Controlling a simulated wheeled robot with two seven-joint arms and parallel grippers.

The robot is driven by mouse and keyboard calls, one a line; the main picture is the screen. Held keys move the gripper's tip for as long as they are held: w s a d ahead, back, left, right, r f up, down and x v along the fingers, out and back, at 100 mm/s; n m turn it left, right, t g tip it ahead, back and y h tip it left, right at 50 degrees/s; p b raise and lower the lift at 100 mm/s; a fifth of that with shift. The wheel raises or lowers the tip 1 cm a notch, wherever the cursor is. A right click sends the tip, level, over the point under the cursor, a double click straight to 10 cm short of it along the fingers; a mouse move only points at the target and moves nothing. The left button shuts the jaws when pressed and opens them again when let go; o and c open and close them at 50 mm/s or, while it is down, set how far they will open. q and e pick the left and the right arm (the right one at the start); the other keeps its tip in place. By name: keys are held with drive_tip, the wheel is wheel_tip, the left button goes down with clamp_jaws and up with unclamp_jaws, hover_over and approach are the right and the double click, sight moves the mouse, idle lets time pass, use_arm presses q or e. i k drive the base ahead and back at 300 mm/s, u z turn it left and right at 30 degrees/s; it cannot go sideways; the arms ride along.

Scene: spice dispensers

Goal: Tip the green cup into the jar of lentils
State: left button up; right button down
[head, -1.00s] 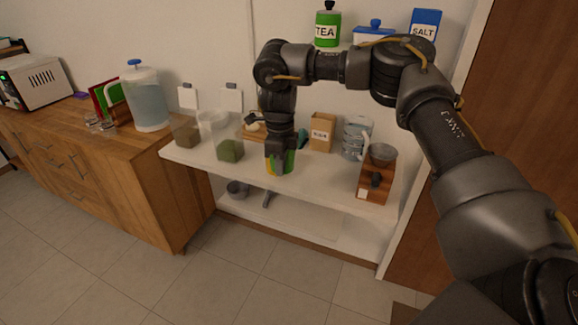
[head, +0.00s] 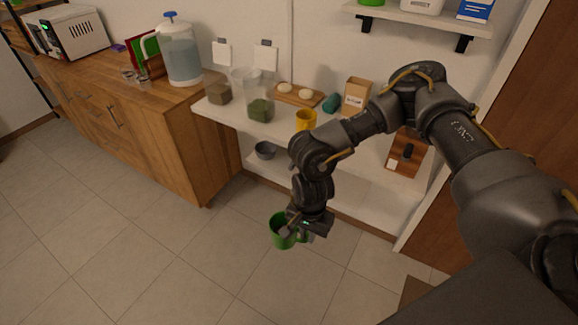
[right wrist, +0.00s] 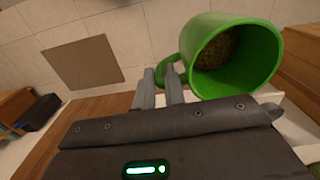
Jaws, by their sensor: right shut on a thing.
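The green cup (head: 279,238) is held by its handle in my right gripper (head: 296,229), out in front of the white shelf with floor tiles behind it. In the right wrist view the cup (right wrist: 268,52) shows dark, grainy contents, with the gripper fingers (right wrist: 161,86) closed at its handle. Two clear containers stand on the shelf's left part: one with green contents (head: 261,110) and one with brown contents (head: 218,93). I cannot read a label that says which holds lentils. My left gripper is not in view.
A yellow cup (head: 306,119) stands on the shelf (head: 283,131) right of the containers. Behind are a wooden board (head: 313,99) with pale round items and a brown box (head: 355,95). A wooden cabinet (head: 180,130) adjoins at left. The floor in front is clear.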

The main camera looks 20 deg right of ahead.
sight(216, 79)
drive_tip(key=u, duration=0.3)
drive_tip(key=i, duration=0.3)
drive_tip(key=u, duration=1.4)
drive_tip(key=i, duration=1.9)
drive_tip(key=z, duration=0.55)
